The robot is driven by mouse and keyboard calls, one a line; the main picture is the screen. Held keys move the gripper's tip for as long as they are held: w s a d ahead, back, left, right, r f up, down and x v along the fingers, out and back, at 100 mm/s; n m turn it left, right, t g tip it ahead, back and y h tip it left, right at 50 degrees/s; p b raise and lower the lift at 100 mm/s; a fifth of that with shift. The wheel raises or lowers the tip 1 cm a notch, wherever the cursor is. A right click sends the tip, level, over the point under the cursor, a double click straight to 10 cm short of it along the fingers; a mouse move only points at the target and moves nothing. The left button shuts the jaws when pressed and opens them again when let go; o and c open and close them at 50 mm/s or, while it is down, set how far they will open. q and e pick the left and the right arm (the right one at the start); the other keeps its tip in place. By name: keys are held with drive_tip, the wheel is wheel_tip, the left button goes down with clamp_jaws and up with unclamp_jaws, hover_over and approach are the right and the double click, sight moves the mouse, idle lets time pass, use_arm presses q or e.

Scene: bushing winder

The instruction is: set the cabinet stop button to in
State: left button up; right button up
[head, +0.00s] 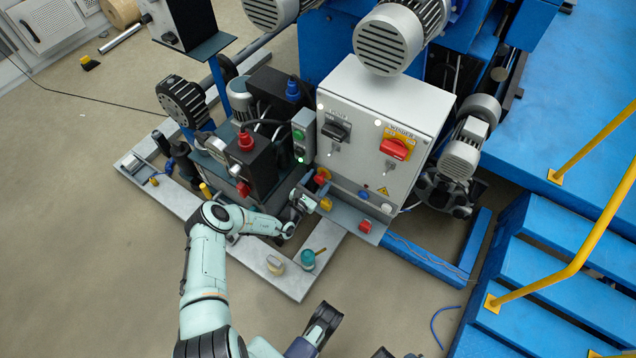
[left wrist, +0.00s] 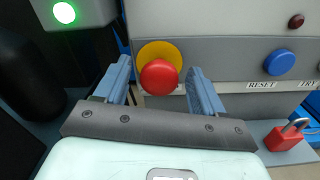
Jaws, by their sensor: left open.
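The stop button is a red mushroom head on a round yellow plate on the grey cabinet (head: 350,105). In the head view the stop button (head: 321,177) is low at the cabinet's left front. My left gripper (head: 306,200) is just in front of it, to its lower left. In the left wrist view the stop button (left wrist: 158,77) shows between the fingertips of my open left gripper (left wrist: 158,80), with a gap on both sides. No contact shows. I cannot tell how far the head stands out.
A blue reset button (left wrist: 279,62) is to the right of the stop button. A red padlock (left wrist: 284,138) is on the ledge below. A box with a lit green button (left wrist: 64,12) is to the left. Blue steps (head: 540,290) with yellow rails stand at right.

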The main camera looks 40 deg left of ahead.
use_arm(q)
drive_tip(key=shift+c, duration=0.3)
clamp_jaws()
drive_tip(key=shift+w+a+r, duration=0.1)
drive_tip(key=shift+w, duration=0.45)
drive_tip(key=shift+c, duration=0.7)
unclamp_jaws()
drive_tip(key=shift+o, duration=1)
drive_tip(key=shift+w, duration=0.1)
